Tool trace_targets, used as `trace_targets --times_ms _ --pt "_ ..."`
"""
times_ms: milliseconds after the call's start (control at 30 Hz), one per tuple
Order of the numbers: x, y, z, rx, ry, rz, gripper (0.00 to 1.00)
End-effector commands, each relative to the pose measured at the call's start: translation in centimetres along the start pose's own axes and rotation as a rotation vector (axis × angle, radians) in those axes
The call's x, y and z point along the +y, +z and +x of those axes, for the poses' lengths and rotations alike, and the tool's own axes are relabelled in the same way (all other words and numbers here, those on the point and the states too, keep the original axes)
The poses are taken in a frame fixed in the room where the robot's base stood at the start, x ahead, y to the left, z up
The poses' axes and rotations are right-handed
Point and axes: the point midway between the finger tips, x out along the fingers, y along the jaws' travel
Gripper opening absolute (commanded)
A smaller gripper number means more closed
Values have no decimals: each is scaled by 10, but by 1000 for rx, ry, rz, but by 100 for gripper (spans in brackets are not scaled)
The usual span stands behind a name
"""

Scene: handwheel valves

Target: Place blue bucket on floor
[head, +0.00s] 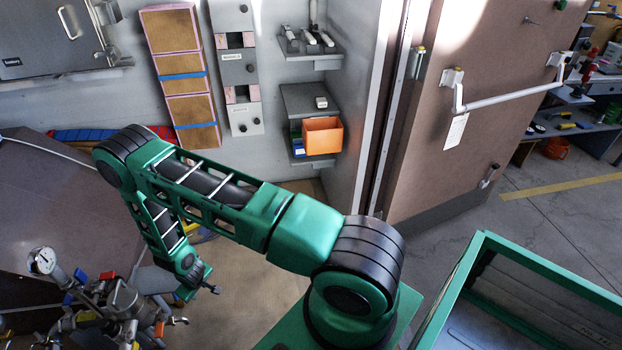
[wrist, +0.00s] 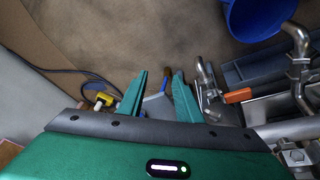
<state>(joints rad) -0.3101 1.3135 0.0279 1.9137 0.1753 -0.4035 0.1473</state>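A blue bucket (wrist: 262,14) shows in the wrist view at the upper right, cut off by the top edge. It is beside my gripper and apart from the fingers, next to the metal pipework. I cannot tell what it rests on or hangs from. My gripper (wrist: 158,82) is open in the wrist view, its two green fingers spread, with nothing held between them. In the head view my gripper (head: 207,284) is low at the left, beside the valves. I cannot make out the bucket in the head view. The brown floor (wrist: 130,40) shows beyond the fingers.
Pipes and valves with a gauge (head: 42,261) stand at the lower left, close to my gripper. An orange handle (wrist: 237,96) is right of the fingers. A yellow-ended item (wrist: 104,101) and cables lie left. Floor (head: 248,285) right of my gripper looks clear.

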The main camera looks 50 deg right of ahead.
Motion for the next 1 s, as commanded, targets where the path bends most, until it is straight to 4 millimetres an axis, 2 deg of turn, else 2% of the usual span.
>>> trace_targets --times_ms 33,200,300,467,567,733,1000 --pt "15 -18 -20 0 14 16 32" --pt "63 -53 -82 -32 58 64 32" --pt "92 -66 -122 -53 82 96 32" --pt "136 -78 -187 -85 116 154 32" --pt "162 -80 -229 -105 133 193 32" --pt "201 -71 -300 -142 156 263 32" --pt "247 -32 -409 -200 171 386 32"
